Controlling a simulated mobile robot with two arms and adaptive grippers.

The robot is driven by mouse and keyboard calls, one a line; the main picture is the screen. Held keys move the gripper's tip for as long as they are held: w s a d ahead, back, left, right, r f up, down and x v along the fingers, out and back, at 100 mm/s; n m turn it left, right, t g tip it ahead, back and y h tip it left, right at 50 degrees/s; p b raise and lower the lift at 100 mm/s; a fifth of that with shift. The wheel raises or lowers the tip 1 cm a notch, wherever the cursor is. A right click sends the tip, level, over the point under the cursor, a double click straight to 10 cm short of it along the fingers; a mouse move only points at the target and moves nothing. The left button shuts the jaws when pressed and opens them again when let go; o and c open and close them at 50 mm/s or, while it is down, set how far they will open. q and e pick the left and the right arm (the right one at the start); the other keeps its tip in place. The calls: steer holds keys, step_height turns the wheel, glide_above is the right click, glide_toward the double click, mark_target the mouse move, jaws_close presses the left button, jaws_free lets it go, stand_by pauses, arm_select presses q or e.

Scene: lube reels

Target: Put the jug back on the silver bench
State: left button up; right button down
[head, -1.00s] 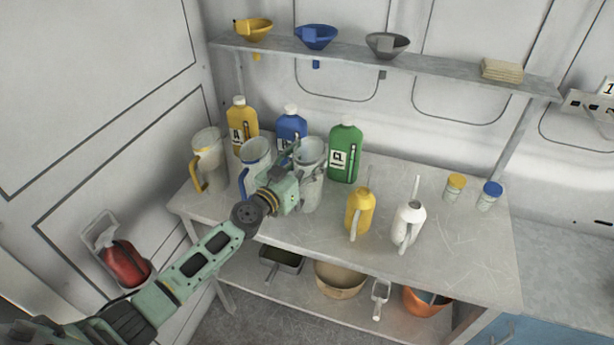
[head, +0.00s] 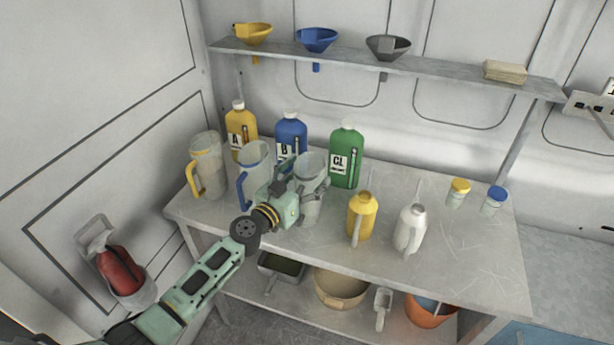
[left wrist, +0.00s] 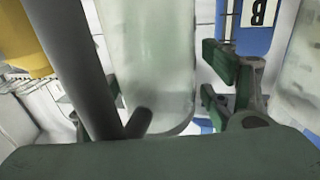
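The jug (head: 312,205), clear with a grey handle, stands upright on the silver bench (head: 455,262), near its front edge, as far as I can tell. My left gripper (head: 300,186) is at its front, with fingers spread to either side. In the left wrist view, the grey handle (left wrist: 72,62) runs between the fingers, close to the left one and well apart from the right finger (left wrist: 232,85). The jug's cloudy body (left wrist: 160,60) is beyond it. The left finger is partly hidden behind the handle. My right gripper is not in view.
Yellow-handled (head: 208,165) and blue-handled (head: 254,172) jugs stand to the left. Yellow, blue and green bottles (head: 346,155) are behind. Yellow (head: 361,218) and white (head: 410,230) oil cans stand right. The bench's right front is clear.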

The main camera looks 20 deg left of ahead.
arm_select(q)
steer(key=shift+r+p, duration=0.2)
steer(key=shift+p, duration=0.1)
steer(key=v, duration=1.2)
steer(key=shift+d, duration=0.1)
